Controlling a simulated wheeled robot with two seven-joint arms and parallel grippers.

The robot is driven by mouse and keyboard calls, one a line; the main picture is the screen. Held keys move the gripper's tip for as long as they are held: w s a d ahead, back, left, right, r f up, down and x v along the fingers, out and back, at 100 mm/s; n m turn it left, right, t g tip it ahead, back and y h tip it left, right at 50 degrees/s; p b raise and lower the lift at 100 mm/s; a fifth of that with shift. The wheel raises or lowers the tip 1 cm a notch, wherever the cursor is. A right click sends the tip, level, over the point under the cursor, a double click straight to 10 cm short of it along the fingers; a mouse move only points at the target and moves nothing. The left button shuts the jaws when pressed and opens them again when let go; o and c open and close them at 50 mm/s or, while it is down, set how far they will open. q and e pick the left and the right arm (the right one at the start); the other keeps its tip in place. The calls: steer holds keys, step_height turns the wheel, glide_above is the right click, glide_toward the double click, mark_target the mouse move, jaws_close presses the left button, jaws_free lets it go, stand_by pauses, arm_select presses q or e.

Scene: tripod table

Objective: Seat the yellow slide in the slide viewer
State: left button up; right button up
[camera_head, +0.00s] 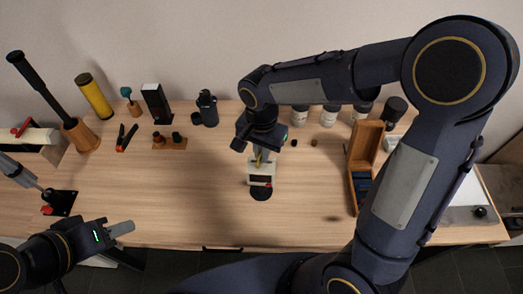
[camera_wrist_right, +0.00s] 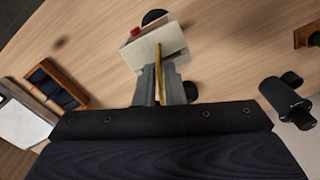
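The yellow slide (camera_head: 258,160) is held by my right gripper (camera_head: 262,153), upright over the slide viewer (camera_head: 261,170). In the right wrist view the slide (camera_wrist_right: 159,72) shows as a thin yellow edge between the two grey fingers (camera_wrist_right: 161,84). The slide viewer is a small pale box with a dark round part in front; it also shows in the right wrist view (camera_wrist_right: 143,50), with a red mark. The slide's lower end overlaps the viewer in the picture; I cannot tell whether it is inside. My left gripper (camera_head: 122,228) hangs empty at the front left, its finger gap not clear.
A wooden box (camera_head: 363,145) with dark blue slides stands right of the viewer. White-labelled jars (camera_head: 328,116) stand behind. The table is clear in front and left of the viewer.

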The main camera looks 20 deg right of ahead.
steer(key=shift+o, duration=1.2)
steer(key=shift+r, duration=0.2)
step_height(320, 180, up, 12)
steer(key=s+d+f+n+t+y, duration=0.2)
steer(key=s+d+n, duration=0.1)
steer(key=s, duration=0.5)
steer(key=s+d+f+n+t+y, duration=0.1)
steer(key=s+d+f+n+t, duration=0.1)
steer(key=s+d, duration=0.4)
steer(key=shift+s+n+t+y, duration=0.4)
steer(key=shift+s+n+t, duration=0.4)
steer(key=shift+s, duration=0.3)
steer(key=shift+o, duration=0.5)
steer(key=shift+d, duration=0.1)
